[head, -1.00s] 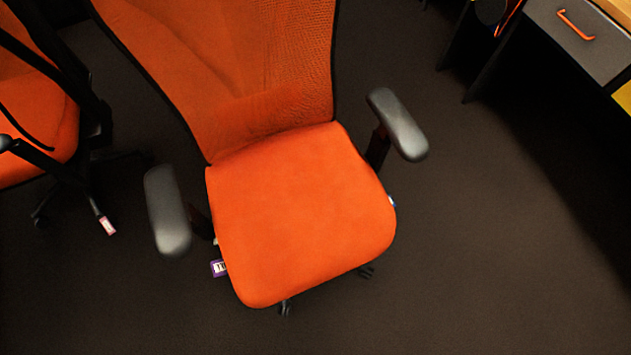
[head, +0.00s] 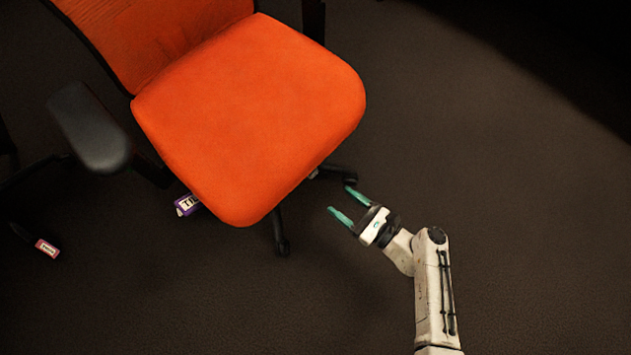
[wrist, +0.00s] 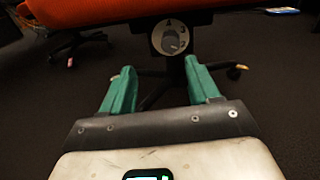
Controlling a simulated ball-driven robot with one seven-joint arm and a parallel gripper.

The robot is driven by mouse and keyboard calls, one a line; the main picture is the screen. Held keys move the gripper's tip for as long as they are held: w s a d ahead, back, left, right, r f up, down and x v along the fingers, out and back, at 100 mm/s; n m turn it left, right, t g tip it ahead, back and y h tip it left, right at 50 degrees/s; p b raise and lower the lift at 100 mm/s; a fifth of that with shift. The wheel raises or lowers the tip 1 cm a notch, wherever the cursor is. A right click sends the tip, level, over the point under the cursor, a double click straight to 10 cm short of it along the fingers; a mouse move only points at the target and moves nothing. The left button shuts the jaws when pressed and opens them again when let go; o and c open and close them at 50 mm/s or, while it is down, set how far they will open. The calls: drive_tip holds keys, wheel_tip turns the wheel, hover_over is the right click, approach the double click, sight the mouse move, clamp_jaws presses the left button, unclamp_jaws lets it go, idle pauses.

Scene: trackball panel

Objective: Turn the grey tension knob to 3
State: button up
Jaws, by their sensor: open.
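The grey tension knob (wrist: 171,38) shows in the wrist view on a pale round dial under the front of the orange seat (wrist: 100,10). I make out 4 at the top of the dial and 3 and 2 down its right side. I cannot tell which number the knob points to. In the head view the seat (head: 250,110) hides the knob. My gripper (head: 340,199) is open and empty, just off the seat's front right edge. In the wrist view its green fingers (wrist: 159,66) are spread below and short of the knob, not touching it.
A purple-tagged lever (head: 187,204) sticks out under the seat's left side. A grey armrest (head: 90,128) stands at the left. The chair's wheeled base (head: 281,232) is below the seat. A pink-tagged part (head: 47,248) lies far left. The floor at right is clear.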

sight(314, 175)
drive_tip(key=w+a+b, duration=0.1)
drive_tip(key=w+a, duration=0.1)
drive_tip(key=w+a+m+b, duration=0.1)
drive_tip(key=w+a, duration=0.2)
drive_tip(key=w+a+f+m+t+b, duration=0.1)
drive_tip(key=w+a, duration=0.1)
drive_tip(key=a, duration=0.1)
drive_tip(key=shift+w+a, duration=0.15)
drive_tip(key=shift+w, duration=0.25)
drive_tip(key=c, duration=1)
